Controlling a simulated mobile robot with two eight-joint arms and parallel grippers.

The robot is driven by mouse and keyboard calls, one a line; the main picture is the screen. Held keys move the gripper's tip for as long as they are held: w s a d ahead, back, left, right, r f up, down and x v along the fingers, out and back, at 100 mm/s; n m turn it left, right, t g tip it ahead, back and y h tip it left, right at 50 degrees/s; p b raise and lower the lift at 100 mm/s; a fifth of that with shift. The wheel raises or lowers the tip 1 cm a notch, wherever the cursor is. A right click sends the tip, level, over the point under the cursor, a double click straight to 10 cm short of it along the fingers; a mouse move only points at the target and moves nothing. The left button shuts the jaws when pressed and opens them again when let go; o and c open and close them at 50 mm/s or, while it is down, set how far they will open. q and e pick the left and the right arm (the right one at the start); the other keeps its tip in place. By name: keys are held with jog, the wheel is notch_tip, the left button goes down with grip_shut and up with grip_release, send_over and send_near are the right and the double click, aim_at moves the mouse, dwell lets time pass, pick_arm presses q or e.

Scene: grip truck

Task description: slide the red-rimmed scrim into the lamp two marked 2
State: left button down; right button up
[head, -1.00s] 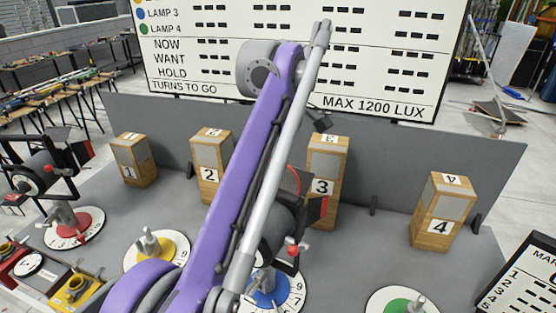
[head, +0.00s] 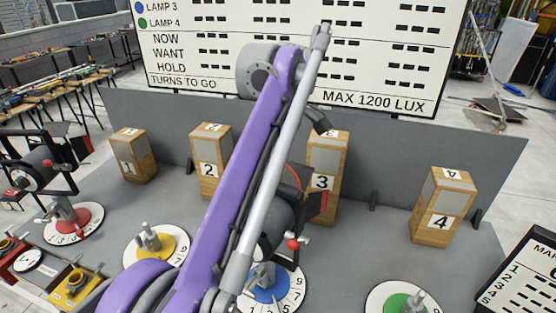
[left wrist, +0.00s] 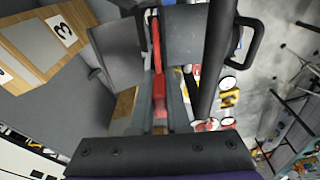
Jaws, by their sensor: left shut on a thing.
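In the left wrist view my left gripper (left wrist: 159,118) is shut on the red-rimmed scrim (left wrist: 158,82), seen nearly edge-on as a red strip between dark parts. In the head view my purple arm crosses the middle and hides the gripper. Beside and behind it is a black lamp (head: 278,222) with a red knob, over the blue dial (head: 292,288); a red curved edge shows at its top, and I cannot tell whether it is the scrim. The yellow dial (head: 172,252) carries a grey clamp. No lamp marked 2 can be made out. My right gripper is out of view.
Wooden boxes numbered 1 (head: 128,167), 2 (head: 208,169), 3 (head: 322,182) and 4 (head: 440,222) stand before a grey panel. Another black lamp (head: 35,168) is at left by the red dial (head: 88,226). The green dial (head: 380,300) is at front right. Grey table lies clear between.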

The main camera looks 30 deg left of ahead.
aim_at(278, 179)
pick_arm(q)
jog(key=shift+f, duration=0.15)
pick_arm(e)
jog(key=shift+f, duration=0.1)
pick_arm(q)
jog(key=shift+f+b, duration=0.65)
jog(key=shift+f, duration=0.95)
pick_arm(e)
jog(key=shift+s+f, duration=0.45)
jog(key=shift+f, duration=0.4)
pick_arm(q)
jog(key=shift+f, duration=0.1)
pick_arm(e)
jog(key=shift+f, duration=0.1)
pick_arm(q)
jog(key=shift+f+b, duration=0.4)
jog(key=shift+f, duration=0.45)
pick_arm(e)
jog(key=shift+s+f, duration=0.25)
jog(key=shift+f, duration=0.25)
pick_arm(q)
jog(key=c, duration=0.5)
grip_release()
jog(key=shift+r, duration=0.2)
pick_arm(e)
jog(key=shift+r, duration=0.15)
